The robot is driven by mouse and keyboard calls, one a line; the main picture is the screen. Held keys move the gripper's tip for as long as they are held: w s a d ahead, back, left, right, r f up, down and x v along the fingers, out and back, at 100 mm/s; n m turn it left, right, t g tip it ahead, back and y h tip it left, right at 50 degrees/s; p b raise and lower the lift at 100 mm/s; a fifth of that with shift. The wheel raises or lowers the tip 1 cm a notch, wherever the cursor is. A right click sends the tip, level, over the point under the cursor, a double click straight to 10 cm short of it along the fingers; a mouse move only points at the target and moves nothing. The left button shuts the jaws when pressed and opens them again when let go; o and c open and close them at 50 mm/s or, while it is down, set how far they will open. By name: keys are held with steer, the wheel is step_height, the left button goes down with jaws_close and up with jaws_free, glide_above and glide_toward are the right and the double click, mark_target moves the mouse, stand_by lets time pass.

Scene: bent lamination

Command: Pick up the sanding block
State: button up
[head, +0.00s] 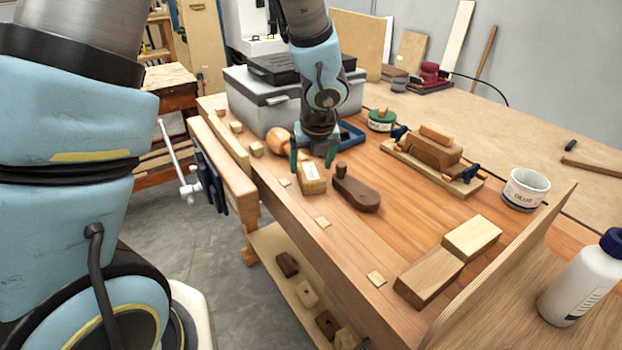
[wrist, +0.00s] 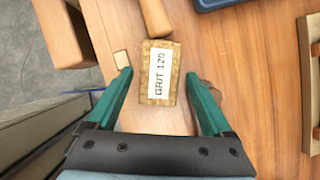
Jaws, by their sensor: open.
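The sanding block (head: 311,180) is a small tan block with a white label, lying on the workbench. In the wrist view the sanding block (wrist: 160,85) shows its label reading "GRIT 120". My gripper (head: 312,162) is above the bench, right at the block in the head view. In the wrist view my gripper (wrist: 159,76) has its two green fingers spread wide, one to each side of the block. A gap shows between the block and each finger. I cannot tell how far the fingertips are above the bench.
A dark wooden plane (head: 357,189) stands close to the right of the block. A rounded wooden handle (wrist: 155,18) lies just beyond it. A blue tool (head: 350,136) and a grey toolbox (head: 262,105) are behind. The bench front edge is near on the left.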

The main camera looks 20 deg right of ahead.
mark_target(311, 171)
steer(key=shift+x, duration=1.65)
steer(key=shift+s+f+b, duration=0.15)
steer(key=shift+f+b, duration=0.1)
steer(key=shift+b, duration=0.05)
steer(key=c, duration=1.2)
steer(key=shift+o, duration=0.2)
step_height(311, 171, up, 10)
steer(key=p, duration=0.3)
steer(key=shift+r, duration=0.15)
steer(key=o, duration=0.8)
steer(key=c, duration=0.6)
